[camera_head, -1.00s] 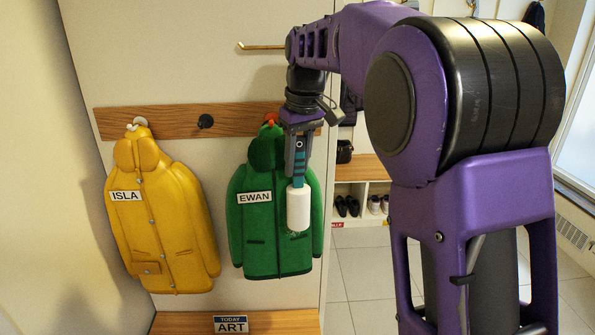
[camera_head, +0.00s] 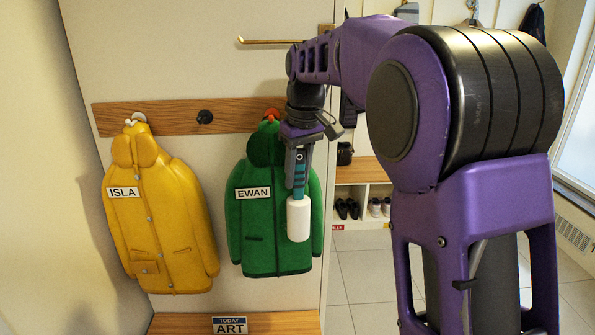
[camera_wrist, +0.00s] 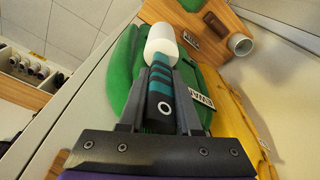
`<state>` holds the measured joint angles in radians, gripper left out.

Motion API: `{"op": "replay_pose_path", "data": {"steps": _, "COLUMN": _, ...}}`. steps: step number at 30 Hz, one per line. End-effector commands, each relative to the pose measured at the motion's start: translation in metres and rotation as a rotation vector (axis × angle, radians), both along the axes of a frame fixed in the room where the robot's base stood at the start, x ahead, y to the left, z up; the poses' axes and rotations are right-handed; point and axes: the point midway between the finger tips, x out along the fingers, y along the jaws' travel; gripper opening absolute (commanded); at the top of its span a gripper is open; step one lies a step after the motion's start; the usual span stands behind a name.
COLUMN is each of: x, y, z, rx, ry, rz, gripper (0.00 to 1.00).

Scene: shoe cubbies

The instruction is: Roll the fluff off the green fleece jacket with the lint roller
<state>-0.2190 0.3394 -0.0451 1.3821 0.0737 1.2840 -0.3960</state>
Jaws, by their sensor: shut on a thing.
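The green fleece jacket (camera_head: 262,225) labelled EWAN hangs from a hook on the wall board; it also shows in the wrist view (camera_wrist: 208,82). My gripper (camera_head: 299,160) is shut on the teal and dark handle of the lint roller (camera_head: 299,215), which points downward. Its white roller head (camera_wrist: 161,46) is over the lower right front of the jacket. I cannot tell whether it touches the cloth. I see no fluff now; the roller head hides part of the jacket front.
A yellow jacket (camera_head: 160,220) labelled ISLA hangs to the left. A wooden bench (camera_head: 180,324) with a TODAY ART sign (camera_head: 229,325) is below. A brass rod (camera_head: 265,41) sticks out above. Shoe cubbies (camera_head: 365,208) stand to the right.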

Motion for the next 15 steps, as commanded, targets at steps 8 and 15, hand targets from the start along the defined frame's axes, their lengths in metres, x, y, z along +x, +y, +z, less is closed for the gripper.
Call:
{"op": "replay_pose_path", "data": {"steps": 8, "x": 0.0, "y": 0.0, "z": -0.027, "rx": 0.0, "ry": 0.0, "rz": 0.0, "gripper": 0.0}}
{"op": "replay_pose_path", "data": {"steps": 15, "x": 0.0, "y": 0.0, "z": -0.034, "rx": -0.001, "ry": 0.001, "rz": 0.0, "gripper": 0.0}}
